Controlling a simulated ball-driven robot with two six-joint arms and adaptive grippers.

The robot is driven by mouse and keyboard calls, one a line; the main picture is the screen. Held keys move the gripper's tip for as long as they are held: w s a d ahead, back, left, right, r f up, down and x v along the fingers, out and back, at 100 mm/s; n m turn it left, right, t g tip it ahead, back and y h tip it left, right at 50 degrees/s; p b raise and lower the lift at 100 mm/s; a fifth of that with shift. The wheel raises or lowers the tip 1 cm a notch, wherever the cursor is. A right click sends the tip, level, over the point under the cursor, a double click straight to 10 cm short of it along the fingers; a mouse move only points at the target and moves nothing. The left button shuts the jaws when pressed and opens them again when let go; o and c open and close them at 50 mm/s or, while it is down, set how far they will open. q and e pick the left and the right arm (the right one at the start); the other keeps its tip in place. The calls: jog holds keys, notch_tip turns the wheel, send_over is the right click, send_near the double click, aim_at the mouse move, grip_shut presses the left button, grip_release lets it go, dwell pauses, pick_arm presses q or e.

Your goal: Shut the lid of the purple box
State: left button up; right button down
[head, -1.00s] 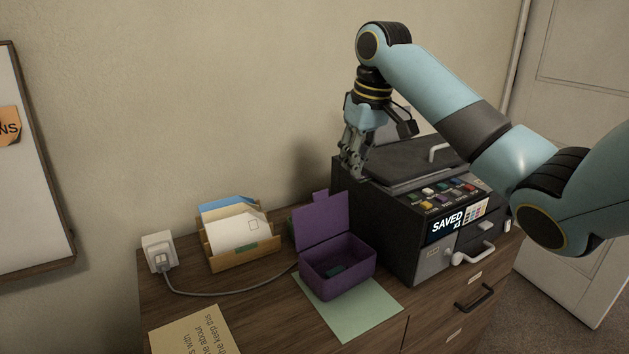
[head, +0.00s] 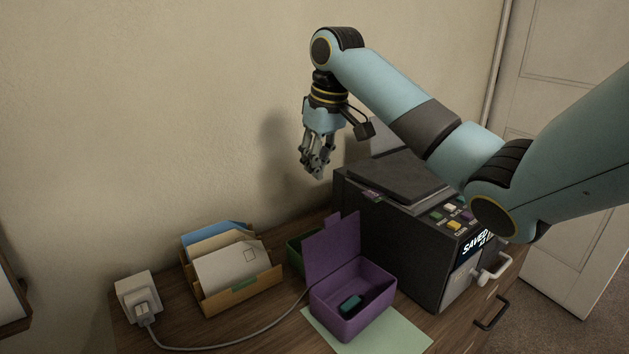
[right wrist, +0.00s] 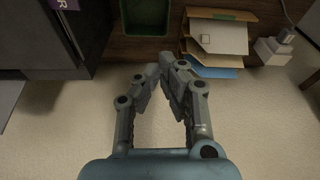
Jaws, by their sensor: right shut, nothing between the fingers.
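The purple box (head: 352,309) stands on a pale green sheet on the wooden cabinet top, with a small dark teal item (head: 349,304) inside. Its purple lid (head: 333,246) is open and stands up at the back, towards the wall. My right gripper (head: 316,175) is shut and empty, in the air above and behind the raised lid, near the wall. It also shows in the right wrist view (right wrist: 161,68), pointing down; the purple box cannot be made out there. My left gripper is not in view.
A dark printer (head: 400,245) stands close to the right of the box. A wooden letter holder (head: 240,296) with envelopes is to the left. A green container (head: 299,250) sits behind the lid. A wall plug (head: 138,297) and cable lie at the left.

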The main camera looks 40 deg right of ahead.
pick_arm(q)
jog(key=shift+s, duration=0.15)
pick_arm(e)
notch_tip(320, 180, down, 8)
jog(key=s, duration=0.2)
jog(key=shift+f, duration=0.2)
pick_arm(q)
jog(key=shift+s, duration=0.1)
pick_arm(e)
jog(key=shift+s, duration=0.1)
